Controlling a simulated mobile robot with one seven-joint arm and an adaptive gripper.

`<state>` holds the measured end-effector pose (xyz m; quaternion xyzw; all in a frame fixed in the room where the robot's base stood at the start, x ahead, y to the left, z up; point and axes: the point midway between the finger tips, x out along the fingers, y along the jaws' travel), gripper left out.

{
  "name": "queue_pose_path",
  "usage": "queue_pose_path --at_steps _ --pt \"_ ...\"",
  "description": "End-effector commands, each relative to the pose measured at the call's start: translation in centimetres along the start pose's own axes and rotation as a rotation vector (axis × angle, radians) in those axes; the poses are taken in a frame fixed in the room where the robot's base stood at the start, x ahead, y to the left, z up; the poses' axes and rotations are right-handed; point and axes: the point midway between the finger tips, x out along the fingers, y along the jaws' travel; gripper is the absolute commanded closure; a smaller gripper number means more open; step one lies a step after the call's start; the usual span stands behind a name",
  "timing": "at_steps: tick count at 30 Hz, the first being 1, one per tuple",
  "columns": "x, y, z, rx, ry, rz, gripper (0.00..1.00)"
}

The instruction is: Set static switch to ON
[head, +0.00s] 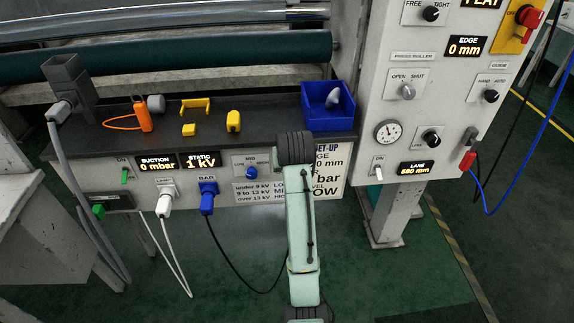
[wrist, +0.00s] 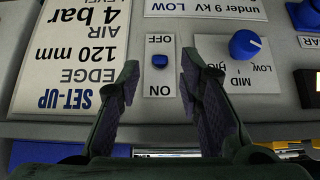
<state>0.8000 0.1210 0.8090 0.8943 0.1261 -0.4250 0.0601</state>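The static switch (wrist: 160,61) shows in the wrist view as a small blue toggle on a light plate, between the words OFF and ON. The view is upside down, with OFF above and ON below. The blue toggle sits somewhat nearer to OFF. My gripper (wrist: 159,72) is open and empty, with one finger on each side of the switch plate. I cannot tell whether a finger touches the panel. In the head view my arm hides the switch and the gripper. The STATIC display (head: 203,161) reads 1 kV.
Beside the switch are a blue LOW/MID/HIGH knob (wrist: 245,45) and a set-up sign (wrist: 85,45). A blue plug (head: 208,195) with a black cable is on the panel. On the shelf above are a blue bin (head: 328,122), yellow pieces (head: 233,121) and an orange tool (head: 143,115).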

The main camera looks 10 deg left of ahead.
Motion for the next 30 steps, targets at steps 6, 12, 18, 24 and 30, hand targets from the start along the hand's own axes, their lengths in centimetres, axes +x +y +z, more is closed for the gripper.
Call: queue_pose_path --at_steps 6,12,18,24,30 --pt "-3.6 0.0 -0.1 0.0 0.003 0.0 0.67" --pt "-4.8 0.0 0.0 0.001 0.0 0.0 0.67" --pt "-4.9 0.0 0.0 0.001 0.0 0.0 0.67" --pt "-4.8 0.0 0.0 0.001 0.0 0.0 0.67" --pt "-4.8 0.0 0.0 0.001 0.0 0.0 0.67"
